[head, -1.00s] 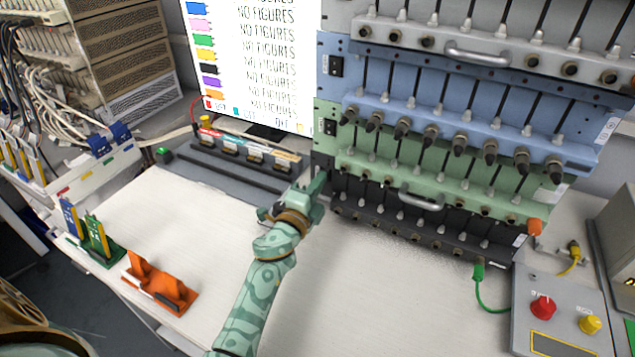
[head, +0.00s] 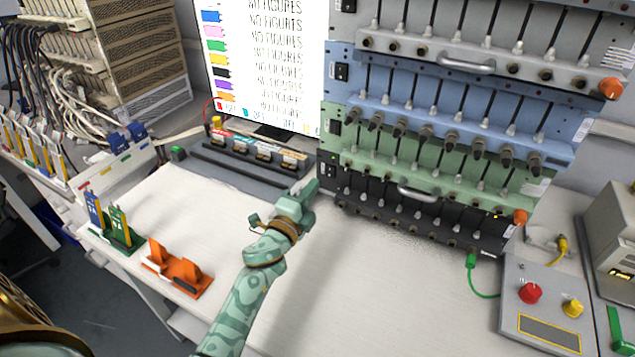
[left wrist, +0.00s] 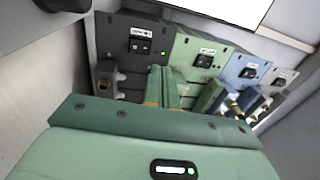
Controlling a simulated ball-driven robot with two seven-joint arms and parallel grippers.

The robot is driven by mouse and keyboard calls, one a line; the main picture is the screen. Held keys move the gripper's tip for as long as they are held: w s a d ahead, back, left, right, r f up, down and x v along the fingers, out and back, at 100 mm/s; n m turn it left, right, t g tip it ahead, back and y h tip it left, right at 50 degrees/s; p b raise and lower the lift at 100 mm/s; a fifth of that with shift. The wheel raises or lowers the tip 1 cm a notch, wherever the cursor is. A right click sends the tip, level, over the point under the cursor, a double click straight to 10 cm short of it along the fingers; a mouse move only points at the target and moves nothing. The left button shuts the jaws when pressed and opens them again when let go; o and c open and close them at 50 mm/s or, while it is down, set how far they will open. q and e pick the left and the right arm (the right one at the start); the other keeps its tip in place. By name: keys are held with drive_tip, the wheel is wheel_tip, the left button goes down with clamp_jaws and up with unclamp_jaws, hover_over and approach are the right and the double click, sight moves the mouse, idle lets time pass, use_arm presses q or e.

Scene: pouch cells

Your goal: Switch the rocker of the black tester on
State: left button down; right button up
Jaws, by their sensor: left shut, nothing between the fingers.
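The black tester (head: 425,219) is the lowest unit in the stack in the head view. Its end panel, with the black rocker (left wrist: 141,46) under a white label, faces the camera in the left wrist view. A small green light (left wrist: 163,54) glows beside the rocker. My left gripper (head: 311,187) is shut and empty, close to the tester's left end. In the left wrist view its closed fingers (left wrist: 159,75) stand in front of the panel, just below the light, apart from the rocker. My right gripper is in neither view.
Above are a green tester (head: 440,180), a blue tester (head: 465,115) and a grey one, each with its own rocker. A grey control box (head: 545,300) stands at right. Orange (head: 178,272) and green holders stand at left. The bench (head: 385,300) in front is bare.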

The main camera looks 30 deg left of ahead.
use_arm(q)
drive_tip(key=s+p, duration=0.1)
drive_tip(key=s, duration=0.6)
drive_tip(key=shift+d+r, duration=0.3)
drive_tip(key=shift+r, duration=0.05)
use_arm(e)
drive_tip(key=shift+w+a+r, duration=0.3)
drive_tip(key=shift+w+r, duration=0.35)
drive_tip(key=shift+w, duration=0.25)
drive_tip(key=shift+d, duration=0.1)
